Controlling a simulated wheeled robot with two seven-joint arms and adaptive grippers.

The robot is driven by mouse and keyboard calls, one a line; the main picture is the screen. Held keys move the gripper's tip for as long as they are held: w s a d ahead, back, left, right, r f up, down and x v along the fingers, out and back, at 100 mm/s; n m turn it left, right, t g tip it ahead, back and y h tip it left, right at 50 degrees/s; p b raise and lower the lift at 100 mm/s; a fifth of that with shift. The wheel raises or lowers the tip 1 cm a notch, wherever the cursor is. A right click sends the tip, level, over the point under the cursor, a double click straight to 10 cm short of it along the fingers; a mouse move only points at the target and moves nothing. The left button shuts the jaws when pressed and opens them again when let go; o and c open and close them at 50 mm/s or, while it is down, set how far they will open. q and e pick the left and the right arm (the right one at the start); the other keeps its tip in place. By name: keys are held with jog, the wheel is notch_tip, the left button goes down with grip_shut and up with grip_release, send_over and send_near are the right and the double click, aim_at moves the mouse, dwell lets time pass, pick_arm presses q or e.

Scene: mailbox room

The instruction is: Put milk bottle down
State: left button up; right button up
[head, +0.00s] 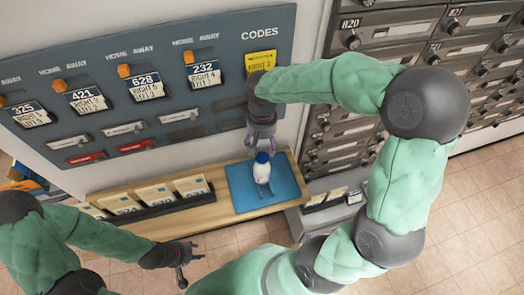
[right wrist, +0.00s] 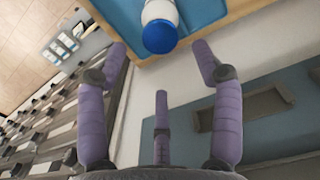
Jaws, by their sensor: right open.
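The milk bottle (head: 262,172) is white with a blue cap and stands upright on a blue tray (head: 243,203) on the wooden shelf. In the right wrist view its blue cap (right wrist: 159,37) shows at the top, beyond the fingertips. My right gripper (head: 261,143) is above and just behind the bottle, near the wall panel. Its purple fingers (right wrist: 160,75) are spread open with nothing between them, apart from the bottle. My left gripper (head: 183,265) hangs over the floor in front of the shelf, seemingly empty; its finger opening is not clear.
Envelopes stand in a dark holder (head: 160,207) on the shelf (head: 200,218), left of the tray. The wall panel (head: 228,92) with code cards and tags is behind. Metal mailboxes (head: 375,60) stand at right. Tiled floor (head: 440,240) is open in front.

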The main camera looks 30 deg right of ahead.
aim_at(262, 157)
jog(key=shift+o, duration=0.3)
notch_tip(262, 157, up, 3)
jog(key=shift+r, duration=0.15)
jog(key=shift+o, duration=0.2)
jog(key=shift+r, duration=0.15)
jog(key=m+b, duration=0.1)
jog(key=m, duration=0.4)
jog(key=f+m+h+b, duration=0.1)
jog(key=m, duration=0.4)
jog(key=a+m+b, duration=0.1)
jog(key=m, duration=0.4)
jog(key=shift+s+a+f+m, duration=0.1)
jog(key=shift+s+f+m, duration=0.15)
jog(key=shift+f+m, duration=0.15)
jog(key=f, duration=0.5)
jog(key=shift+d+f, duration=0.15)
jog(key=shift+d, duration=0.2)
jog(key=shift+w+d+f+b, duration=0.15)
jog(key=shift+f, duration=1.15)
jog(key=shift+w+d+f+b, duration=0.1)
jog(key=shift+f+b, duration=0.05)
jog(key=shift+f, duration=1.15)
jog(key=shift+c, duration=0.2)
